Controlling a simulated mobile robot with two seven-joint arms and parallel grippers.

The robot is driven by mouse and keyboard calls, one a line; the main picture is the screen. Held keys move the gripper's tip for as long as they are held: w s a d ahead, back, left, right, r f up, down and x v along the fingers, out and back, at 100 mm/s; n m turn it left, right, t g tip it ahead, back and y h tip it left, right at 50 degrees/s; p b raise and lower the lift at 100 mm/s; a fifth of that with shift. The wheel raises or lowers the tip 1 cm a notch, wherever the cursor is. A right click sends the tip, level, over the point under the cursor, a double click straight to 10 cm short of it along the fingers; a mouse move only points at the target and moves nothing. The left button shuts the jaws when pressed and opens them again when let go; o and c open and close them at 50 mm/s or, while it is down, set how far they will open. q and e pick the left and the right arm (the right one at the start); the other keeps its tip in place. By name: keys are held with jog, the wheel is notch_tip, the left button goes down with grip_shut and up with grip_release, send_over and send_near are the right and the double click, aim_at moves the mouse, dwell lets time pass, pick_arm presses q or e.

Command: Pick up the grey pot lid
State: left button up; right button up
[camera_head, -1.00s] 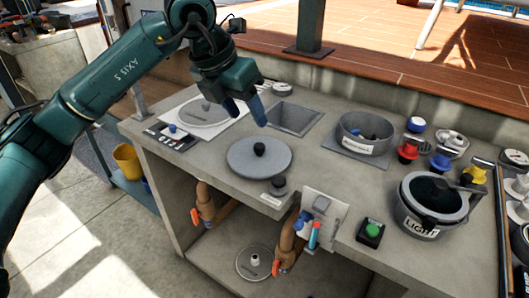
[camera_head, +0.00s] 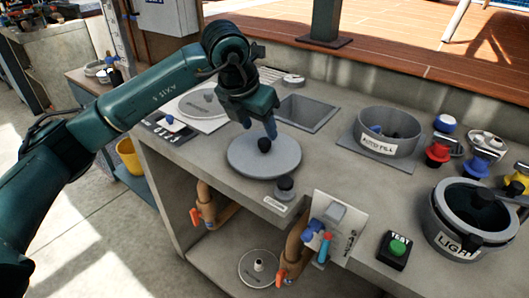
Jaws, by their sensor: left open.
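The grey pot lid (camera_head: 264,163) is a flat round disc with a black knob (camera_head: 264,144), lying on the grey counter. My left gripper (camera_head: 259,127) is open, with its blue fingertips pointing down just above and behind the knob. One fingertip looks close to the knob; I cannot tell whether it touches. My right gripper is not in view.
Behind the lid is a square recess (camera_head: 306,112). A white plate with a round disc (camera_head: 203,103) lies to the left. A dark knob (camera_head: 285,188) stands near the front edge. To the right are a labelled round container (camera_head: 391,131) and a lidded pot (camera_head: 440,233).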

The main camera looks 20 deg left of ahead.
aim_at(264, 140)
pick_arm(q)
jog(key=x, duration=0.5)
jog(key=shift+c, duration=0.4)
grip_shut()
notch_tip(264, 140, up, 10)
dwell(0.6)
jog(key=shift+s, duration=0.1)
